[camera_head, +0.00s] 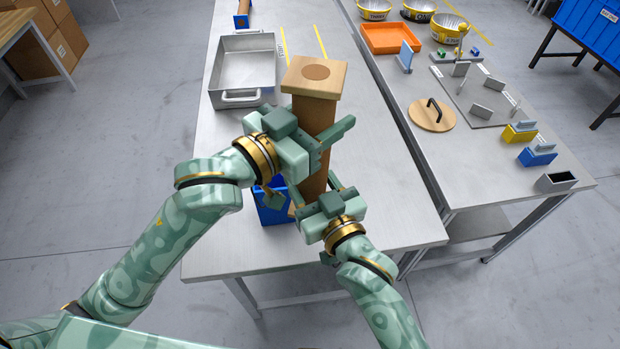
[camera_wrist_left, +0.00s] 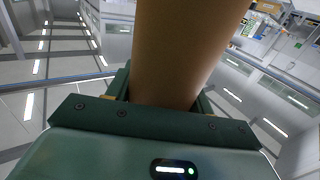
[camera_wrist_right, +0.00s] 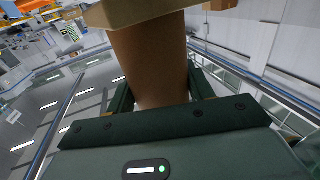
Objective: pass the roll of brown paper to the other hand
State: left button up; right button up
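The roll of brown paper (camera_head: 313,113) is a tall brown column with a square pale wooden plate (camera_head: 315,74) at its upper end. It leans slightly. My left gripper (camera_head: 312,160) is around its middle, and the roll (camera_wrist_left: 180,50) fills the space between the fingers in the left wrist view. My right gripper (camera_head: 318,188) is around the roll lower down. In the right wrist view the roll (camera_wrist_right: 150,60) sits close between both fingers, with a wooden plate (camera_wrist_right: 130,10) just beyond. The lower end is mostly hidden by my grippers.
A blue box-like thing (camera_head: 272,208) stands beside the roll's lower end. A grey metal tray (camera_head: 245,68) lies behind on the near table (camera_head: 370,200). The right table holds an orange tray (camera_head: 390,38), a round wooden lid (camera_head: 432,115) and small blocks. The near table's right part is clear.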

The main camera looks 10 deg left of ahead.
pick_arm(q)
jog(key=o, duration=0.4)
jog(key=shift+o, duration=0.2)
